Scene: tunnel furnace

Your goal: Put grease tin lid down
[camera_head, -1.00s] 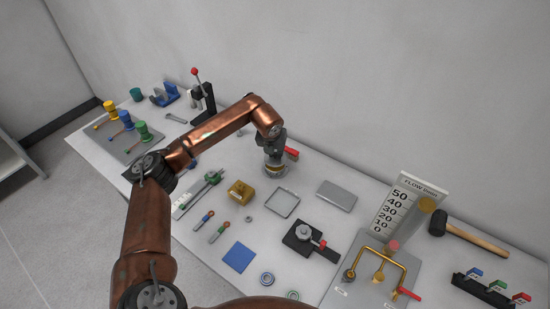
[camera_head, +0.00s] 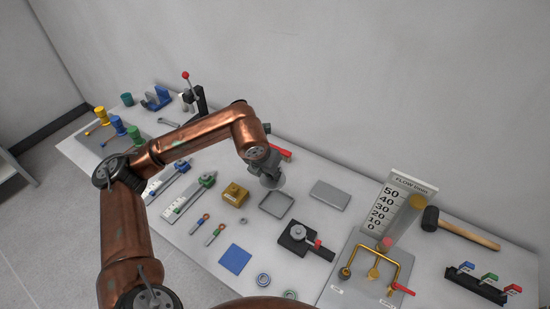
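My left gripper (camera_head: 266,168) points down over the middle of the table, just behind an open shallow grey tray. A grey round disc (camera_head: 272,183) shows at its fingertips. It looks like the grease tin lid, and the fingers seem shut on it, though they are small and partly hidden. I cannot tell whether the disc touches the table. The grease tin is not clearly visible; the gripper may hide it. My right gripper is not in view.
The grey tray (camera_head: 276,206) lies just in front of the gripper, with a gold block (camera_head: 235,194) to its left and a flat grey plate (camera_head: 330,195) to its right. A red handle (camera_head: 280,151) shows behind the gripper. A black clamp fixture (camera_head: 297,236) stands nearer.

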